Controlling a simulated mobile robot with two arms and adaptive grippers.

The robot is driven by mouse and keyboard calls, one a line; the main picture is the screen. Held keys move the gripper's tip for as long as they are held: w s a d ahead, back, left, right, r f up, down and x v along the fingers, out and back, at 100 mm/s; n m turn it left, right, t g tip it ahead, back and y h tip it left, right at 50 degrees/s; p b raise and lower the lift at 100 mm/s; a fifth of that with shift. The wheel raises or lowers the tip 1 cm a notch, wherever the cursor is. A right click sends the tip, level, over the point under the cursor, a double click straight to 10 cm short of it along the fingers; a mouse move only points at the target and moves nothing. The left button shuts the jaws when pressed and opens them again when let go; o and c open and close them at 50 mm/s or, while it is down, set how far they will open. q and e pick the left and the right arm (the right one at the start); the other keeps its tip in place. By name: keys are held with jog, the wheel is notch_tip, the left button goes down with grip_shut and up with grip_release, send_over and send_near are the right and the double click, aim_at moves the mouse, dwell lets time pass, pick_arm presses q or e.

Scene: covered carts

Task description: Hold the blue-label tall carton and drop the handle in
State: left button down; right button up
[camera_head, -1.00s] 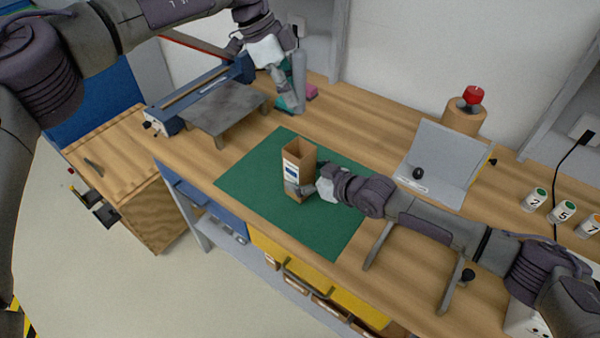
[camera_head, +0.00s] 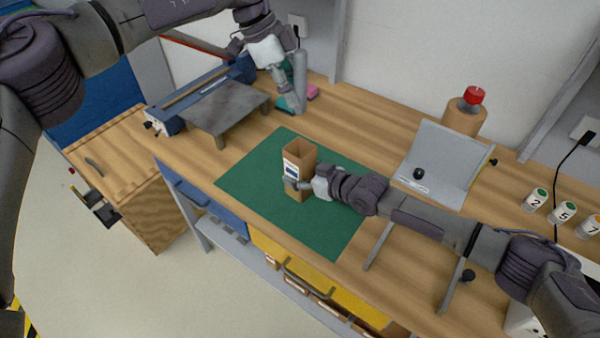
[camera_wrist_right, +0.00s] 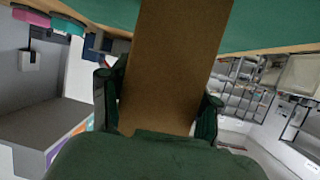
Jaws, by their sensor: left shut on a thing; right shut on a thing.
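The tall brown carton (camera_head: 300,160) with a blue label stands upright and open-topped on the green mat (camera_head: 336,228). My right gripper (camera_head: 292,184) is shut on its lower part from the right. In the right wrist view the carton (camera_wrist_right: 172,70) fills the gap between the two fingers of the right gripper (camera_wrist_right: 157,106). My left gripper (camera_head: 287,98) is at the back of the bench, behind the carton and apart from it. It is shut on a grey upright rod-like piece, apparently the handle (camera_head: 300,78); the exact grip is hard to see.
A blue machine with a grey plate (camera_head: 228,112) stands left of the mat. Pink (camera_head: 312,91) and teal blocks lie by my left gripper. A grey angled panel (camera_head: 440,165), a red-topped cylinder (camera_head: 468,112) and numbered pots (camera_head: 534,200) stand to the right.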

pick_arm(q)
notch_tip(320, 180, down, 9)
dwell(1.3)
jog(key=shift+f, duration=0.35)
dwell(0.4)
jog(key=shift+f, duration=1.4)
jog(key=c, duration=0.8)
grip_release()
jog(key=shift+o, duration=0.2)
jog(key=v, duration=1.2)
